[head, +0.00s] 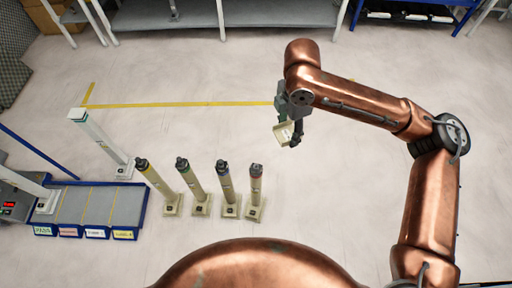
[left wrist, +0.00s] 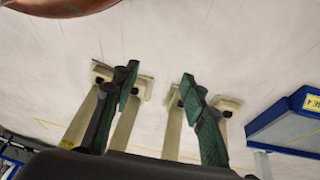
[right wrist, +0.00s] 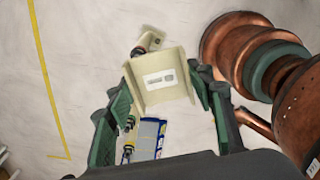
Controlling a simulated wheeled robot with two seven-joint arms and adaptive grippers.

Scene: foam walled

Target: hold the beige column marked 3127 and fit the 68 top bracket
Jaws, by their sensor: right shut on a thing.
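Several beige columns stand upright on floor bases in the head view, with dark tops and coloured bands: yellow (head: 160,185), green (head: 193,183), blue (head: 227,187) and red (head: 255,188). Their markings are too small to read, so I cannot tell which is 3127. My right gripper (head: 291,122) is shut on a beige bracket (head: 282,134), held in the air right of the columns. In the right wrist view the bracket (right wrist: 160,98) sits between the fingers, its label unreadable. My left gripper (left wrist: 163,90) is open and empty; columns (left wrist: 126,122) show beyond its fingers.
Yellow tape (head: 180,104) marks the floor. Grey shelving (head: 270,12) lines the back. The floor between the columns and shelving is clear.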

